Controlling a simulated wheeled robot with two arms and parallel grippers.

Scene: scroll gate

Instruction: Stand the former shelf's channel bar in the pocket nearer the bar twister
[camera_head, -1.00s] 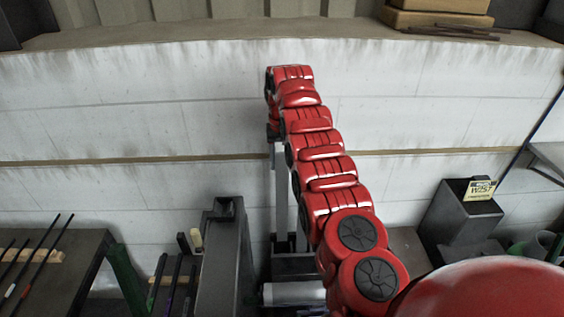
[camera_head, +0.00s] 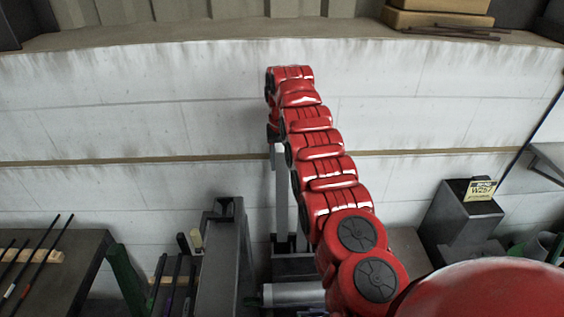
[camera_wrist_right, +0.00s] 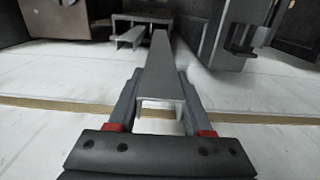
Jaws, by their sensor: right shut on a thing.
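The grey channel bar (camera_head: 281,195) hangs upright below my right gripper (camera_head: 275,138) in the head view, in front of the white wall. In the right wrist view my right gripper (camera_wrist_right: 158,106) is shut on the bar (camera_wrist_right: 160,70), with its open U-shaped end towards the camera. The bar's far end points at a dark holder (camera_wrist_right: 146,18), which also shows in the head view (camera_head: 292,262). I cannot tell whether that end is inside a pocket or above it. My left gripper is not in view.
A tall grey machine (camera_head: 224,250) stands close left of the holder. Further left is a bench (camera_head: 62,280) with thin rods. A dark box (camera_head: 462,215) with a yellow label W257 stands at right. My red right arm hides part of the middle.

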